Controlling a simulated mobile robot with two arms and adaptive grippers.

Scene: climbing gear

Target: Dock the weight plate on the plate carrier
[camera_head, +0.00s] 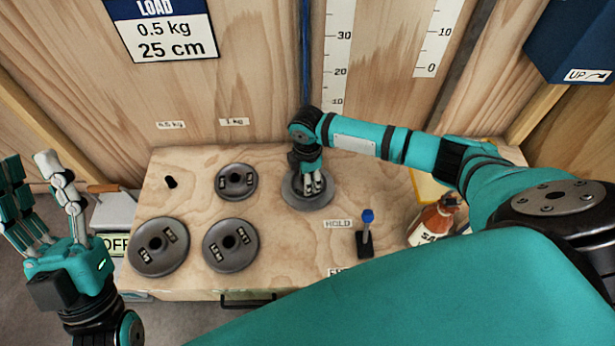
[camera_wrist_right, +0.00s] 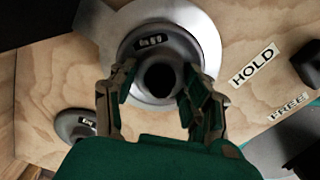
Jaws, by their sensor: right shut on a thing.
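My right gripper (camera_head: 312,184) points down over a round grey disc (camera_head: 293,198), which looks like the plate carrier. In the right wrist view, the gripper's fingers (camera_wrist_right: 158,88) are closed on a dark grey weight plate (camera_wrist_right: 186,48) with a small label and a central hole. This plate is over the wider, lighter disc (camera_wrist_right: 211,35). I cannot tell whether they touch. In the head view the hand mostly hides the held plate. My left gripper (camera_head: 42,195) is open and empty at the far left, away from the plates.
A smaller plate (camera_head: 236,181) and two larger plates (camera_head: 158,246) (camera_head: 230,245) lie on the wooden bench (camera_head: 290,265). A bare peg (camera_head: 171,182) stands back left. A blue-knobbed lever (camera_head: 367,226) and an orange bottle (camera_head: 432,222) are to the right. A ruled wooden wall rises behind.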

